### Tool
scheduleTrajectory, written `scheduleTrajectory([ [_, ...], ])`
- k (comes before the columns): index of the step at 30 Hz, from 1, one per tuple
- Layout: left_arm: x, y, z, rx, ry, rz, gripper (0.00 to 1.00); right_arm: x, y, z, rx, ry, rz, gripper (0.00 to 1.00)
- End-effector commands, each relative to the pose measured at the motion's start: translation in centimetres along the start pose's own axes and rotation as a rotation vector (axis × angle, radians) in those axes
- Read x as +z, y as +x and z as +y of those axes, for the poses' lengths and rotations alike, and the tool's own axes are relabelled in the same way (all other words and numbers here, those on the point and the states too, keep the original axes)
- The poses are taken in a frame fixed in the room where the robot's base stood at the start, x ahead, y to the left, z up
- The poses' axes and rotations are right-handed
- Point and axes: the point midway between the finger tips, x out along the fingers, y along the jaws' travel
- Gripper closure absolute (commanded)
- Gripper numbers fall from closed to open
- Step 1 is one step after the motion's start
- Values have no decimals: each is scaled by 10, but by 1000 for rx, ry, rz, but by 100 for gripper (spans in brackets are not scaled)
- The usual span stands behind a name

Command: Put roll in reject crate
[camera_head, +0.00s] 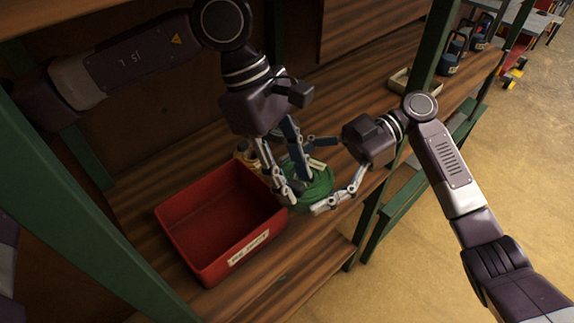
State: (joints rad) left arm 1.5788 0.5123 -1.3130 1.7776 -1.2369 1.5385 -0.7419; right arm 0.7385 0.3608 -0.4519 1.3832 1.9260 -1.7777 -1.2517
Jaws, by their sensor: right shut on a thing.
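The red crate (179,222) stands on the wooden shelf at left centre, with a white label on its front. It looks empty. The green roll (322,194) is just right of the crate, at the shelf's front edge, partly hidden by fingers. My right gripper (314,178) reaches in from the right and is shut on the roll, one finger on its far side and one on its near side. My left gripper (298,186) points down over the roll's left part, its fingers apart. Whether it touches the roll is unclear.
A small yellowish object (246,152) sits behind the crate. A shallow pale tray (401,81) lies farther back on the shelf (150,190). Green posts (437,45) frame the shelf. Blue items (449,63) stand at the far end. The floor at right is open.

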Motion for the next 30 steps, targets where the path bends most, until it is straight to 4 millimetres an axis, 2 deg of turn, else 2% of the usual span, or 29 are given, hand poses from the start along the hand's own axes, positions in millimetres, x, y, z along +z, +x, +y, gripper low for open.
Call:
scheduleTrajectory([
  [6,0,0,0,0,1,0,67,-1,0,0,1,-2,2,55],
  [15,0,0,0,0,0,0,100,-1,0,0,0,-2,2,55],
  [21,0,0,0,0,1,0,100,-1,0,0,0,-2,2,55],
  [22,0,-1,0,2,2,-1,100,-1,0,0,0,-2,2,16],
  [26,0,-1,0,2,1,-1,100,-1,0,0,0,-2,1,2],
  [30,0,-1,0,2,1,-1,100,-1,0,0,0,-1,1,0],
])
